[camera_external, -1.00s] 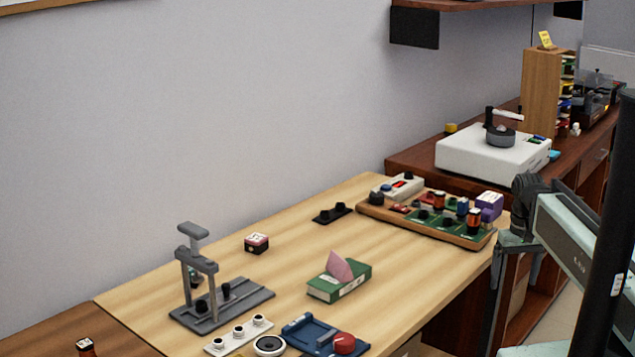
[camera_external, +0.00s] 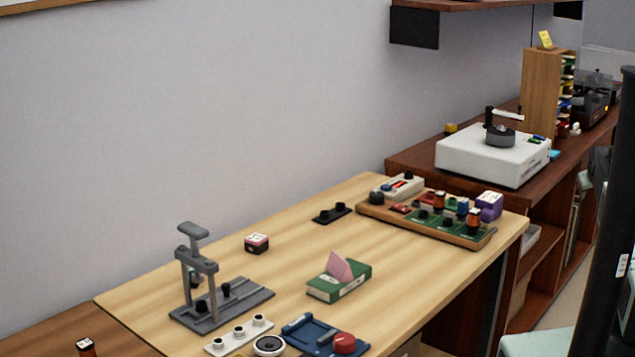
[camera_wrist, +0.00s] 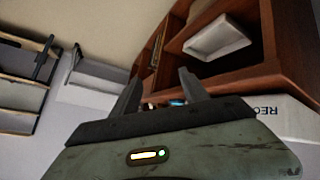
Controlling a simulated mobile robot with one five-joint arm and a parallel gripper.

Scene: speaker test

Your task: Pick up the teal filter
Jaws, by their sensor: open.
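A small teal-blue piece, which may be the teal filter (camera_external: 553,154), lies on the dark wood counter at the right end of the white machine (camera_external: 492,155). A small blue-teal patch (camera_wrist: 177,102) shows low between the fingers in the wrist view; I cannot tell if it is the same piece. My gripper (camera_wrist: 160,82) is open with nothing between its fingertips, pointing toward the wooden shelving. The gripper is out of frame in the external view. A white box with upside-down lettering (camera_wrist: 290,112) is at the right of the wrist view.
The light wood table (camera_external: 200,265) holds a grey press stand (camera_external: 210,285), a green tissue box (camera_external: 340,280) and a tray of coloured parts (camera_external: 430,215). A wooden rack (camera_external: 541,92) stands farther back on the counter. A white tray (camera_wrist: 218,38) sits inside the shelving.

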